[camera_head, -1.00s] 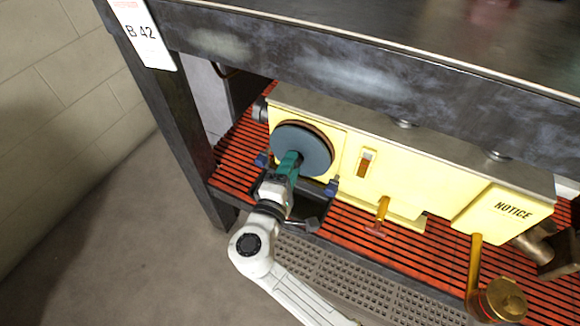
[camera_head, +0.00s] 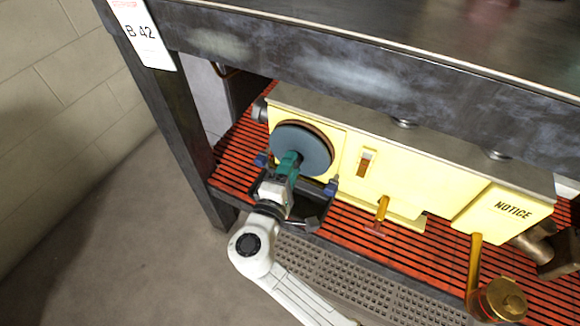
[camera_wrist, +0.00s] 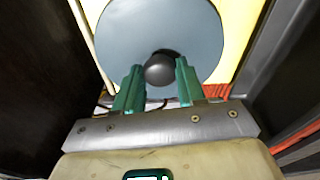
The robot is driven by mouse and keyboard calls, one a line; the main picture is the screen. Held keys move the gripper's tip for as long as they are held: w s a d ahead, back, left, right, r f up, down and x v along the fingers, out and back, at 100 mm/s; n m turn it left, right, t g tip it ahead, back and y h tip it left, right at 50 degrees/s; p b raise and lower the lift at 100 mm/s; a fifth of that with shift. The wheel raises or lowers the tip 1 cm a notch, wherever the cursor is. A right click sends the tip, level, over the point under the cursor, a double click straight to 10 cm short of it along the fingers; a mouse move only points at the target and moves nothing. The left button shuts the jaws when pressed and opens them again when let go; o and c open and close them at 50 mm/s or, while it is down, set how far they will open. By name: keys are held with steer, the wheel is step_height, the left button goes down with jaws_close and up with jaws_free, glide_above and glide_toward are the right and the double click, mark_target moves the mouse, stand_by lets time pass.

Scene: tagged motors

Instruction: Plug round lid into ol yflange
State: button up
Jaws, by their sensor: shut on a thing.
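The round lid (camera_head: 312,145) is a grey-blue disc held upright in front of the left end of the yellow motor housing (camera_head: 405,180). A thin brown rim, seemingly the oily flange (camera_head: 325,131), shows along the lid's upper right edge; the lid hides the rest. I cannot tell whether lid and flange touch. My gripper (camera_head: 290,160) has teal fingers and is shut on the lid's knob. In the wrist view the dark round knob (camera_wrist: 160,69) is between the fingertips, and the lid (camera_wrist: 160,25) fills the space beyond it.
The motor stands on a red slatted shelf (camera_head: 228,160) under a dark metal bench (camera_head: 330,65). A dark bracket with blue-tipped posts (camera_head: 332,187) stands just below the lid. Yellow-handled parts (camera_head: 382,208) and a brass pot (camera_head: 500,300) are to the right. Floor at left is clear.

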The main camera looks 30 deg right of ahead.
steer(key=shift+w+d, duration=0.35)
steer(key=shift+d, duration=0.05)
stand_by(0.5)
steer(key=o, duration=1.1)
steer(key=shift+c, duration=0.2)
steer(key=p+v, duration=0.2)
steer(key=v, duration=0.8)
steer(key=shift+s+a, duration=0.3)
